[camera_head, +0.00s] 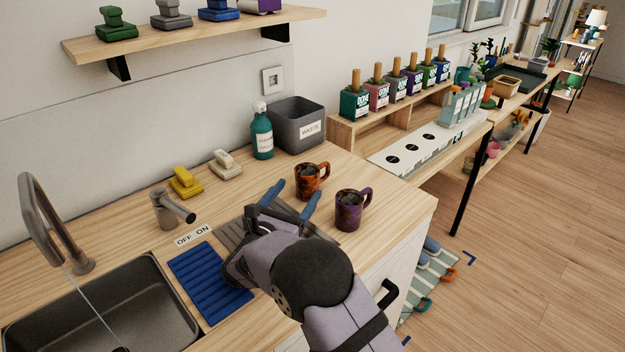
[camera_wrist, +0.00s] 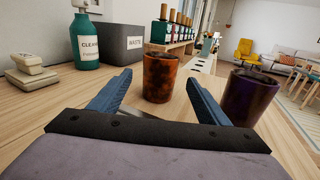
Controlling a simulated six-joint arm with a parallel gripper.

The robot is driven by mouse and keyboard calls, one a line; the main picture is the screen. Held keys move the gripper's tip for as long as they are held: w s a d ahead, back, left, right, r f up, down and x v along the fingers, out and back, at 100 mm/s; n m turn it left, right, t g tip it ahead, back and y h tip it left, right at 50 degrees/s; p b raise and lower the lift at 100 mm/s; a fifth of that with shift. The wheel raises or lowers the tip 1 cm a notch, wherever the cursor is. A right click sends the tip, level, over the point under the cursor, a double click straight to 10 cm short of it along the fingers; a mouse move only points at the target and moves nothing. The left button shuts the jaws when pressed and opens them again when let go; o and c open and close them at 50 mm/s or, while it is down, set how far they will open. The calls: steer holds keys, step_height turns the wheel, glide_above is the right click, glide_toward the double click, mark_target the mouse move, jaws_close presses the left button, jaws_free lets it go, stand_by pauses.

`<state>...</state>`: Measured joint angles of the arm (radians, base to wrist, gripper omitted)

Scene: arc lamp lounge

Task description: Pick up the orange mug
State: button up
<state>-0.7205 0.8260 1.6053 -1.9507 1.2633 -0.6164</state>
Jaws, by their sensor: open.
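The orange mug (camera_head: 311,181) is mottled orange and dark, and stands upright on the wooden counter with its handle to the right in the head view. In the wrist view the orange mug (camera_wrist: 159,78) is ahead, between and beyond my blue fingertips. My gripper (camera_head: 296,195) is open and empty, low over the counter, its fingers pointing at the mug. In the wrist view my gripper (camera_wrist: 160,86) has its fingers spread wide. A purple mug (camera_head: 349,210) stands just right of the orange mug. It also shows in the wrist view (camera_wrist: 250,97), close beside my right finger.
A teal cleaner bottle (camera_head: 262,134) and a grey waste bin (camera_head: 298,124) stand behind the mugs. Yellow (camera_head: 185,182) and cream (camera_head: 226,163) stamp-like objects sit left. A sink (camera_head: 90,310) and blue mat (camera_head: 209,282) lie at front left. The counter edge is right of the purple mug.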

mark_target(302, 184)
steer(key=shift+w, duration=0.1)
steer(key=shift+p+x, duration=0.5)
steer(key=shift+x, duration=1.9)
steer(key=c, duration=1.4)
steer(key=shift+o, duration=0.2)
steer(key=shift+r, duration=0.1)
